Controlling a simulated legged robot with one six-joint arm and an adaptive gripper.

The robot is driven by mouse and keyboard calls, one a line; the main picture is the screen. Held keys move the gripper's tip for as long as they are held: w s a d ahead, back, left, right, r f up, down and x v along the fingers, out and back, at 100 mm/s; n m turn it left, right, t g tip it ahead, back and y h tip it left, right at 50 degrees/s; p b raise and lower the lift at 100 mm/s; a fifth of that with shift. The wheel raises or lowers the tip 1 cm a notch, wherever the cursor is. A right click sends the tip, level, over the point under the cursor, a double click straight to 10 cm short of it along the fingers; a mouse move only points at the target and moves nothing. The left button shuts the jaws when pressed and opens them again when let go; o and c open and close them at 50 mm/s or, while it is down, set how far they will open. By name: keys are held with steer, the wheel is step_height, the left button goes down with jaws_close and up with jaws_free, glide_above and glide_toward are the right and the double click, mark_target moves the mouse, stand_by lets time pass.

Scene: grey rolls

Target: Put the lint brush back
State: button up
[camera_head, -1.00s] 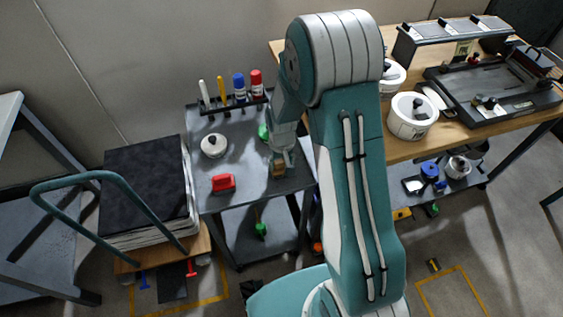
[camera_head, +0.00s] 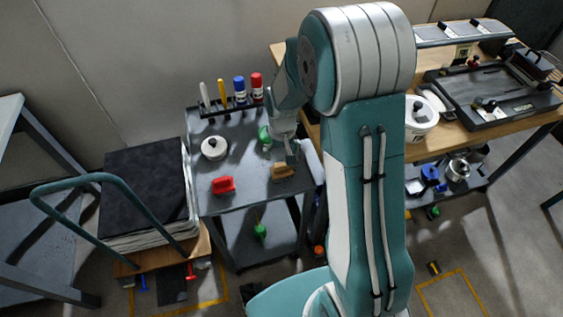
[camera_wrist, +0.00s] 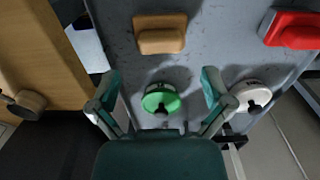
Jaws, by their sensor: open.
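A tan wooden block-shaped piece (camera_head: 284,171), which I take for the lint brush, lies on the grey cart top (camera_head: 243,200) near its front right edge. In the wrist view the tan piece (camera_wrist: 160,34) is at the top, beyond my fingertips and apart from them. My gripper (camera_head: 282,150) is above the cart, just behind the tan piece. In the wrist view my gripper (camera_wrist: 161,78) is open, with nothing between its fingertips. A green-lidded round thing (camera_wrist: 161,100) shows between the fingers, lower down on the cart top.
A red block-shaped piece (camera_head: 222,185) and a white round pot (camera_head: 214,148) stand on the cart's left part. A rack (camera_head: 228,106) with markers and bottles is at its back. A wooden bench (camera_head: 452,126) is on the right. A trolley with a dark stack (camera_head: 147,190) is on the left.

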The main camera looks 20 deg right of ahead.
mark_target(282, 164)
steer(key=s+r+t, duration=0.1)
steer(key=s+r, duration=0.3)
steer(key=r, duration=0.5)
steer(key=s+r+t, duration=0.2)
steer(key=s+r, duration=0.2)
steer(key=r, duration=0.6)
steer(key=s+r+t, duration=0.1)
steer(key=s+r, duration=0.2)
steer(key=s, duration=0.3)
steer(key=s+r+t, duration=0.1)
steer(key=s+r, duration=0.1)
steer(key=s, duration=0.5)
steer(key=shift+r+t, duration=0.3)
steer(key=shift+r, duration=0.1)
